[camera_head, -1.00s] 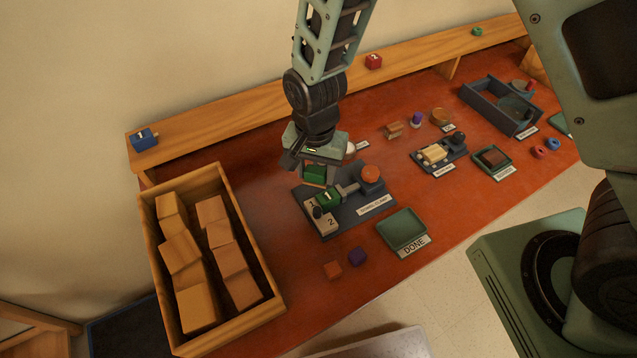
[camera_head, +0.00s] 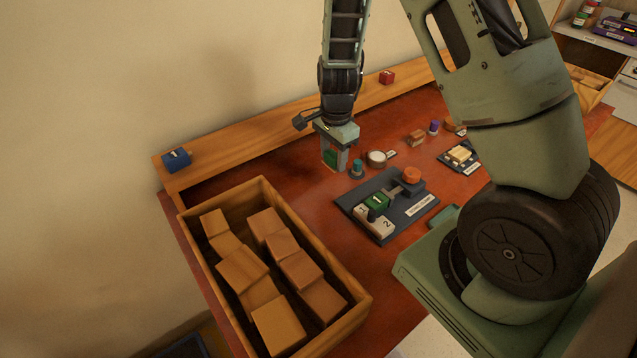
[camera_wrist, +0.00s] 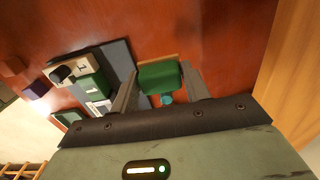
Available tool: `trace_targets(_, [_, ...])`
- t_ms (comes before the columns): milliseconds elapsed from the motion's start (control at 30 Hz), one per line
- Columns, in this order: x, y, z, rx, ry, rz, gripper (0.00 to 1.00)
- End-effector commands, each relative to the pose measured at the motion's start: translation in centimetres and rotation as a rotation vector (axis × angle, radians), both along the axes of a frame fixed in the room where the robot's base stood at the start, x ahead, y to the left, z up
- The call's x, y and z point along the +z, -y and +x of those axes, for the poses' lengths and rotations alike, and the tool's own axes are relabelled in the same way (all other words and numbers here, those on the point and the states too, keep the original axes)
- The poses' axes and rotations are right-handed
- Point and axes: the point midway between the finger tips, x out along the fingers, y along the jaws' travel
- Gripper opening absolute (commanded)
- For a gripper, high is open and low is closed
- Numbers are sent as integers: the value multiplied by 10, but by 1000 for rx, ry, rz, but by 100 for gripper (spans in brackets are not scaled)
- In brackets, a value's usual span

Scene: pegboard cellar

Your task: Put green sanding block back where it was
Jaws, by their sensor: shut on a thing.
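My gripper (camera_head: 336,152) is shut on the green sanding block (camera_head: 330,158), at the back left of the red-brown table. In the wrist view the green sanding block (camera_wrist: 158,77) sits between both fingers, with a thin wood-coloured edge along one side. The fingers hide part of it in the head view. I cannot tell whether it touches the table. A small teal item with a dark base (camera_head: 356,168) stands just right of the gripper, apart from it in the head view.
A wooden crate of blocks (camera_head: 190,230) is at front left. A ledge (camera_head: 250,137) runs along the back, bearing a blue block (camera_head: 177,159).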

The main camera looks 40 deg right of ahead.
Motion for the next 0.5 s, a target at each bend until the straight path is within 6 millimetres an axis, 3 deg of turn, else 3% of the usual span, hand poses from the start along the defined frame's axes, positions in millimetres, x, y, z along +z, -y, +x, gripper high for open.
trace_targets(500, [-64,-1,0,3,0,1,25])
